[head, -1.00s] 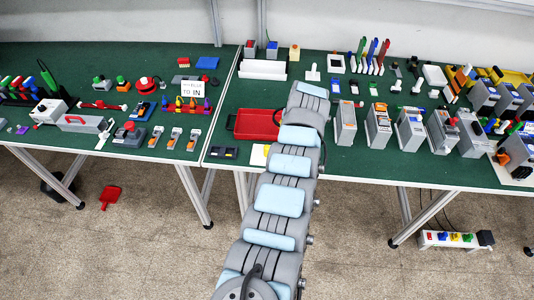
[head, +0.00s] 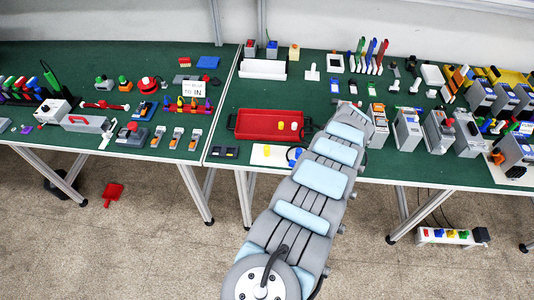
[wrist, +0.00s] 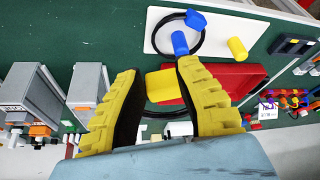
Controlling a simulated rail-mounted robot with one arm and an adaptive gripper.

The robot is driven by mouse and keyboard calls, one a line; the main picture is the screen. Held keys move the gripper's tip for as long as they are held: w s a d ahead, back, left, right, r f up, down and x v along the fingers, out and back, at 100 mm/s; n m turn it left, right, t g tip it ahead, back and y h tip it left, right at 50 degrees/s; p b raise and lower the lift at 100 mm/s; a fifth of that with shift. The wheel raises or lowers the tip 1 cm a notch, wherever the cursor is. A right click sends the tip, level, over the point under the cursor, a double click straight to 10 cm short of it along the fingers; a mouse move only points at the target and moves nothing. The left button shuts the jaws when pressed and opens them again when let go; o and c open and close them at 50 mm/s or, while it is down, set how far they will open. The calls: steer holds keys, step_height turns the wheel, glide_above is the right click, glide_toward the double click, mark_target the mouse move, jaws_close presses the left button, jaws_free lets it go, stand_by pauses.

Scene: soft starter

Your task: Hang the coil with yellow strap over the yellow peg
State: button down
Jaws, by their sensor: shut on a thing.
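The white board (wrist: 215,40) carries a yellow peg (wrist: 237,48) and a blue peg (wrist: 180,43). In the head view, the board (head: 260,160) and its yellow peg (head: 267,150) lie left of my arm. A black coil with a blue strap (wrist: 195,18) is at the blue peg. The yellow peg looks bare. My gripper (wrist: 165,98) is shut on the yellow strap (wrist: 165,85) of a coil; part of its black loop (wrist: 158,114) shows below the strap. The rest of this loop is hidden. The pegs are beyond my fingers in the wrist view.
A red tray (head: 245,125) lies right behind the board. Grey boxed devices (head: 407,130) stand to the right of my arm. A dark device (head: 224,152) lies left of the board at the table's front edge.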

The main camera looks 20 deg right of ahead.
steer(key=s+a+f+n+y+p, duration=0.1)
steer(key=s+a+n, duration=0.15)
steer(key=a, duration=0.55)
steer(key=s+a+n+y+p, duration=0.1)
steer(key=a+n+p, duration=0.15)
steer(key=a, duration=0.55)
steer(key=b, duration=1.7)
glide_above(277, 165)
steer(key=s, duration=0.1)
steer(key=f, duration=0.8)
steer(key=shift+s+a, duration=0.2)
steer(key=shift+a, duration=0.05)
steer(key=shift+w+d+f+b, duration=0.3)
steer(key=shift+f, duration=0.15)
steer(key=shift+w+f, duration=0.3)
steer(key=shift+w, duration=0.15)
